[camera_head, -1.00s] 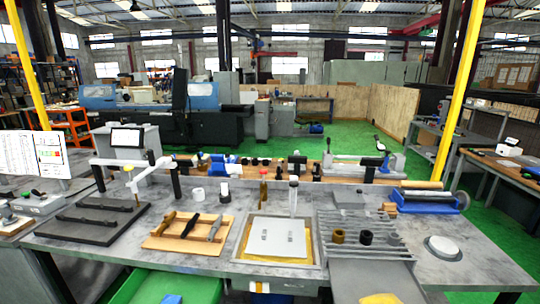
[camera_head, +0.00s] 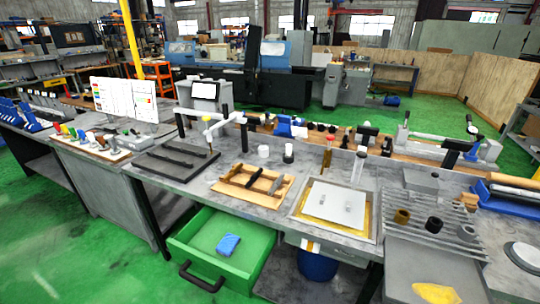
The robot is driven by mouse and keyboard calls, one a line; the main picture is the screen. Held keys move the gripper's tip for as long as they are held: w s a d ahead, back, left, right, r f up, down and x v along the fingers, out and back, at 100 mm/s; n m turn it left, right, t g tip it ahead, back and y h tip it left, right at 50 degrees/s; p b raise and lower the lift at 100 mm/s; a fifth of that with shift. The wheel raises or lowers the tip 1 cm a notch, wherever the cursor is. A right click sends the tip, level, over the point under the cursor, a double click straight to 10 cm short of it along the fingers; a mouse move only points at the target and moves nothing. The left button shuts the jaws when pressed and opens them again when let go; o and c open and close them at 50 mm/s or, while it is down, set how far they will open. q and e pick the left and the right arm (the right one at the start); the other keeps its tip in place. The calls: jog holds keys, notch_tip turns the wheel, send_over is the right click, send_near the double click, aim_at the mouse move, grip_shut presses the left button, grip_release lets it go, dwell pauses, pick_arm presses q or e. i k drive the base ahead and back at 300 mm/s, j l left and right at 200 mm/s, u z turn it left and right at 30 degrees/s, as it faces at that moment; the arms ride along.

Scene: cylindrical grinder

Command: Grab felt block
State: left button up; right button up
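No object here can be identified for certain as the felt block. A small blue block (camera_head: 229,244), possibly the felt block, lies flat inside an open green drawer (camera_head: 262,246) below the front of the workbench. The drawer has a dark handle (camera_head: 201,276) on its front. Neither of my grippers shows in the head view.
The grey workbench (camera_head: 175,183) holds a black tray (camera_head: 177,158), a wooden tray with dark tools (camera_head: 252,186), a framed white plate (camera_head: 336,203) and a slatted rack (camera_head: 432,225). A yellow cloth (camera_head: 437,293) lies at the lower right. Green floor is clear at the lower left.

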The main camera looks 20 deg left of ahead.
aim_at(227, 245)
jog(key=u, duration=1.3)
